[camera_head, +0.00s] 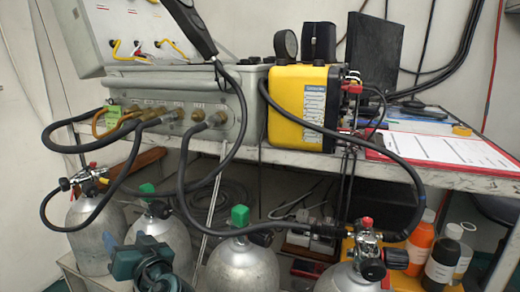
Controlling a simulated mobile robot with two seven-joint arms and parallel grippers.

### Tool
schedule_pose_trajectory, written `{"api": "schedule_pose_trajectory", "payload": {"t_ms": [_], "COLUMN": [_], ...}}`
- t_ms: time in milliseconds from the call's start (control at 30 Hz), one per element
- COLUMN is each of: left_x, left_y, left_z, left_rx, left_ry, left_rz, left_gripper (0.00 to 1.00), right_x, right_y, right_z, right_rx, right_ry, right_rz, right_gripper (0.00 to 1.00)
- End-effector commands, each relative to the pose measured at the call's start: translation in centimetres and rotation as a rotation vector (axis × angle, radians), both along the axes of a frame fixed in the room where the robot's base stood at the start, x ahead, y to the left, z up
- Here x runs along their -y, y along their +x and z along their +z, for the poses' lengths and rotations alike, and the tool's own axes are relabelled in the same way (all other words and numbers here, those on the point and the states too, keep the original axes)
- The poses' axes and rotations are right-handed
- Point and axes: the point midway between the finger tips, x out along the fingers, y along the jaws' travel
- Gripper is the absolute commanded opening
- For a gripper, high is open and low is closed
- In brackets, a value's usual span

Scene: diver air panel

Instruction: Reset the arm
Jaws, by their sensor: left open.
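My left gripper (143,258), dark teal, reaches in from the bottom edge left of centre. It is open, and I see nothing between its fingers. It is in front of the silver cylinders (165,232) below the bench, overlapping them in the picture; I cannot tell how far apart they are. My right gripper is not in view.
The bench (460,182) carries a grey panel (175,105) with black hoses, a yellow box (302,105) and a red clipboard (437,150). More cylinders (243,268) stand below, with a hose crossing at right. Bottles (442,258) stand lower right. A black handset (190,25) hangs above.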

Motion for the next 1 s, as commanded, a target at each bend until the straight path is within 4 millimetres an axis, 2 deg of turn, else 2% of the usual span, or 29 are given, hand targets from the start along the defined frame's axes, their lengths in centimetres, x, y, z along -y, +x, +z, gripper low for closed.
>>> {"api": "schedule_pose_trajectory", "payload": {"t_ms": [67, 267, 400, 533, 667, 800, 1000], "left_x": [0.5, 3.4, 5.8, 8.1, 10.3, 12.1, 13.5], "left_y": [-0.3, -2.4, -5.4, -8.9, -12.9, -17.2, -21.9], "left_z": [0.8, -1.1, -1.5, -1.0, 0.7, 3.6, 7.6], "left_rx": [-0.072, -0.29, -0.409, -0.483, -0.523, -0.529, -0.496], "left_ry": [-0.017, -0.099, -0.179, -0.265, -0.361, -0.47, -0.591], "left_rz": [-0.058, -0.288, -0.452, -0.594, -0.716, -0.819, -0.895], "left_gripper": [0.59, 0.59, 0.59, 0.59, 0.59, 0.59, 0.59], "right_x": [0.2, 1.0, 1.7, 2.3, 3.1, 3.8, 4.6], "right_y": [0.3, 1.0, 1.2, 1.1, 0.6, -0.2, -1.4], "right_z": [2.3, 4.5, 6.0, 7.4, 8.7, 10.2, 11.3], "right_rx": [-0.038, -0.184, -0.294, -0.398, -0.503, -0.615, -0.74], "right_ry": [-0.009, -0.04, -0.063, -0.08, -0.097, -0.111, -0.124], "right_rz": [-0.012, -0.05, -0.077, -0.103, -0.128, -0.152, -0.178], "right_gripper": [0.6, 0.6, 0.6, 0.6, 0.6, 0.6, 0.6]}}
